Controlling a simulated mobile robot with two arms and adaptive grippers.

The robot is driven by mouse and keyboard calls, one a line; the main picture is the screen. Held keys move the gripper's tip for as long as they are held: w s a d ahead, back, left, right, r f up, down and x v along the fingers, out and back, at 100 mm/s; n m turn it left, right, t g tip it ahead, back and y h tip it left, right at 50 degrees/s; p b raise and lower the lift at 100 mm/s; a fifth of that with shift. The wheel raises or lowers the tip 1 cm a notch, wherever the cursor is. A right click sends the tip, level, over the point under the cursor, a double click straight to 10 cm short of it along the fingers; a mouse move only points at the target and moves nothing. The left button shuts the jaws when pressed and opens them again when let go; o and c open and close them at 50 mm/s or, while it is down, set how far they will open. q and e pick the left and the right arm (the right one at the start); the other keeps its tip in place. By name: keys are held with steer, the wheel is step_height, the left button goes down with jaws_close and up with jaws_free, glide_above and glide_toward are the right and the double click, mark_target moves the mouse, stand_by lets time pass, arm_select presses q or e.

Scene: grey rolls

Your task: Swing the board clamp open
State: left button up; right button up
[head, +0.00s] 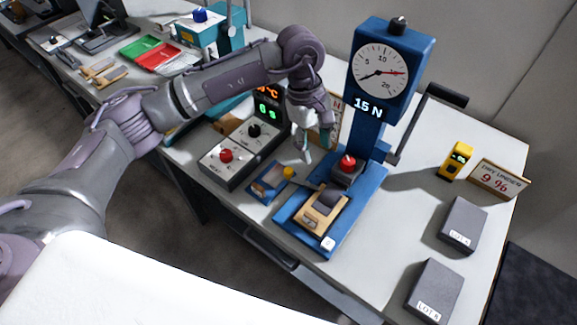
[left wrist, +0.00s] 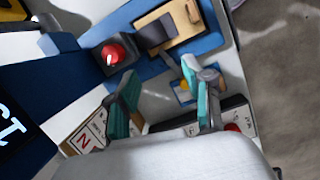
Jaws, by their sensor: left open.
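A wooden board (head: 318,212) lies on the blue base (head: 338,243) of the test stand, with a dark flat piece (head: 330,197) across it that looks like the clamp. Both board (left wrist: 192,27) and dark piece (left wrist: 156,31) show in the left wrist view. My left gripper (head: 303,148) points down behind and above the small blue block with a yellow knob (head: 288,173). Its teal fingers (left wrist: 163,92) are apart with nothing between them, and it is clear of the dark piece. The dark piece looks flat on the board; its hinge cannot be made out. My right gripper is not in view.
The blue stand's column (head: 372,125) carries a dial and a crank handle (head: 446,96). A red knob (head: 347,163) stands behind the board. A control box (head: 240,152) is at left. Grey lot boxes (head: 463,224) and a yellow meter (head: 457,160) are at right.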

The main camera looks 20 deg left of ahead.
mark_target(288, 169)
arm_select(q)
steer(key=w+a+r+y, duration=0.1)
steer(key=w+a+y, duration=0.15)
steer(key=a, duration=0.35)
steer(key=f+p, duration=0.1)
steer(key=f, duration=0.3)
steer(key=s+f+p, duration=0.1)
steer(key=f, duration=0.4)
steer(key=f+p, duration=0.1)
steer(key=f, duration=0.3)
steer(key=shift+s+a+f, duration=0.1)
steer(key=shift+s+f, duration=0.05)
steer(key=shift+s, duration=0.05)
steer(key=shift+c, duration=0.3)
jaws_close()
